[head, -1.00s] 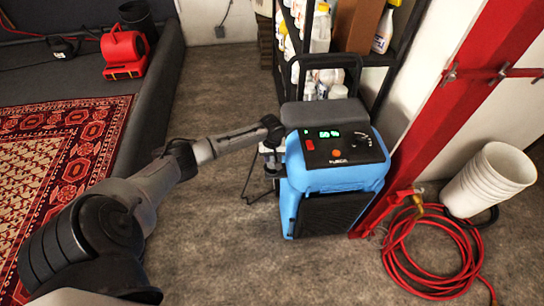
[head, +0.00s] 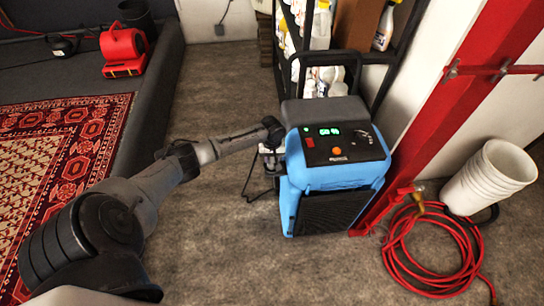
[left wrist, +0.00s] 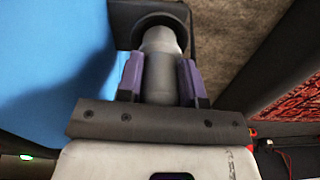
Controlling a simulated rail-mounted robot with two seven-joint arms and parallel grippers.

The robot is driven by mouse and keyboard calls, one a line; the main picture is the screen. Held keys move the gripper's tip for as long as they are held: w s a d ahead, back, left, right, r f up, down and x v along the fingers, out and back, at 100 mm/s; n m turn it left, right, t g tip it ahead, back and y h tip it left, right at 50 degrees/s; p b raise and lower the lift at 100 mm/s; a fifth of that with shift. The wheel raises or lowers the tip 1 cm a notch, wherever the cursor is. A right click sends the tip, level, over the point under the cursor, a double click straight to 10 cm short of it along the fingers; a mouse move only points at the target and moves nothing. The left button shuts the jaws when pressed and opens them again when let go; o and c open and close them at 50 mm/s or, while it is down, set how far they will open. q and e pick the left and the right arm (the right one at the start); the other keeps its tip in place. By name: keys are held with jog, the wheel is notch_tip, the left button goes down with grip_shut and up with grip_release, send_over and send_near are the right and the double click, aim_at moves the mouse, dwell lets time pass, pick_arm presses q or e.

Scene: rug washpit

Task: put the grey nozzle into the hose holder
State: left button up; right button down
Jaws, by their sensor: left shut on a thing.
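The grey nozzle (left wrist: 160,72) is a smooth grey cylinder between the purple fingers of my left gripper (left wrist: 160,82), which is shut on it. The far end of the nozzle meets a dark round ring (left wrist: 143,30), which may be the hose holder. I cannot tell how deep the nozzle sits in it. In the head view my left gripper (head: 270,162) is low at the left side of the blue machine (head: 335,176), small and partly hidden by my arm. The nozzle cannot be made out clearly there. My right gripper is not in view.
A shelf with bottles (head: 318,30) stands behind the machine. A red post (head: 440,115), a coiled red hose (head: 430,250) and white buckets (head: 492,178) are at the right. A patterned rug (head: 60,150) and red blower (head: 123,50) are left. The floor between is clear.

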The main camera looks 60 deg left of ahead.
pick_arm(q)
jog(key=shift+f, duration=0.8)
jog(key=o, duration=1.1)
notch_tip(320, 180, up, 12)
jog(key=p, duration=0.3)
jog(key=shift+r+p, duration=0.35)
jog(key=shift+r, duration=0.55)
